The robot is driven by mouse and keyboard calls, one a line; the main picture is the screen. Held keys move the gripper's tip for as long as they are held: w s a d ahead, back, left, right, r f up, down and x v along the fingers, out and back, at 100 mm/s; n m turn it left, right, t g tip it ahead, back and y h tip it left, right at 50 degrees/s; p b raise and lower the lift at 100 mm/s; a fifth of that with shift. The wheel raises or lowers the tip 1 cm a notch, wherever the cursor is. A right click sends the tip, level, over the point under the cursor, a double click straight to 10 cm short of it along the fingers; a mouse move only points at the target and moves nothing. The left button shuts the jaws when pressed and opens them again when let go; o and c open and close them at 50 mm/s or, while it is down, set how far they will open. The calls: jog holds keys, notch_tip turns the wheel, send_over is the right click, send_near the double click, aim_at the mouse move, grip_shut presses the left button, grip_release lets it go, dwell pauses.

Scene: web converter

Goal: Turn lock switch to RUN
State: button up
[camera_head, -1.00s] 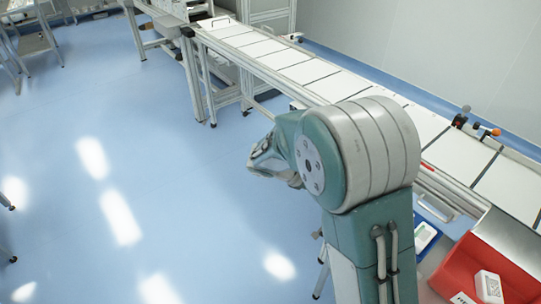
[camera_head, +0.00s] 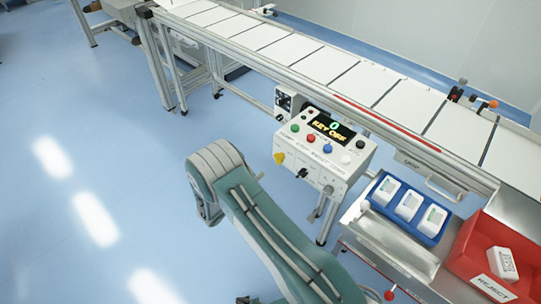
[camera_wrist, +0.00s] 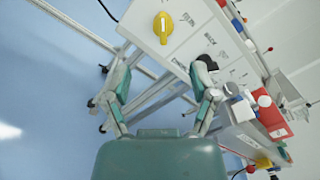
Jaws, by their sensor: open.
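A white control box (camera_head: 315,158) stands beside the conveyor. Its small display (camera_head: 331,128) appears to read "KEY OFF". On its front are a yellow knob (camera_head: 279,157) and a black switch (camera_head: 303,172); the labels are too small to read surely. In the wrist view, the yellow knob (camera_wrist: 162,27) is ahead of the gap between my fingers, and the black switch (camera_wrist: 207,63) is close to the right fingertip; I cannot tell if they touch. My gripper (camera_wrist: 161,84) is open and empty. It does not show in the head view.
Coloured buttons (camera_head: 327,149) sit on the box's sloping top. The conveyor (camera_head: 300,60) runs behind it. A blue tray (camera_head: 377,214) with white items and a red reject bin (camera_head: 463,260) stand at the right. The floor (camera_head: 90,130) at left is clear.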

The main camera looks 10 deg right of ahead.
aim_at(277, 157)
jog(key=x, duration=1)
jog(key=shift+d, duration=0.35)
jog(key=shift+a, duration=0.15)
grip_shut()
